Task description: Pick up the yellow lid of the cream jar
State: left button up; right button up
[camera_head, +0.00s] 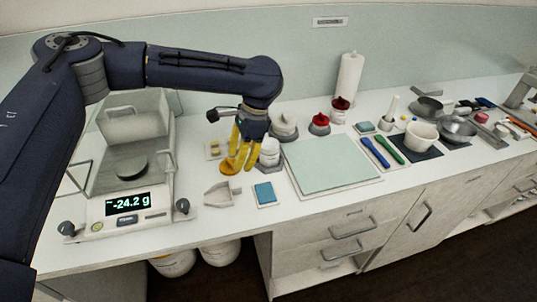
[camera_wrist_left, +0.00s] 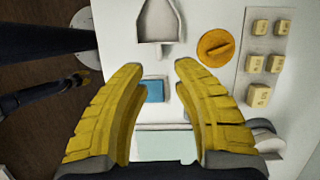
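The yellow-orange lid is a round disc with a raised bar handle. It lies flat on the white counter in the left wrist view (camera_wrist_left: 214,49), beyond the fingertips and to their right. It also shows in the head view (camera_head: 227,169), close by the yellow fingers. My left gripper (camera_head: 241,166) hangs pointing down over the counter; in the wrist view (camera_wrist_left: 160,68) its two yellow fingers are wide apart with nothing between them. A white jar (camera_head: 269,152) stands just right of the gripper, partly hidden by it; I cannot tell whether it is the cream jar.
A scale (camera_head: 128,207) reading -24.2 g stands left. A grey-white scoop-like tray (camera_head: 218,194) and a blue pad (camera_head: 264,193) lie in front. Small beige weights (camera_wrist_left: 257,62) sit beside the lid. A pale green board (camera_head: 328,163) lies right. Red-topped jars (camera_head: 319,124) stand behind.

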pick_arm(q)
jog(key=shift+o, duration=0.6)
notch_tip(320, 180, up, 5)
jog(key=m+t+h, duration=0.1)
jog(key=m+h, duration=0.2)
jog(key=m, duration=1.1)
send_over(229, 161)
notch_tip(229, 161, down, 16)
jog(key=shift+f, duration=0.1)
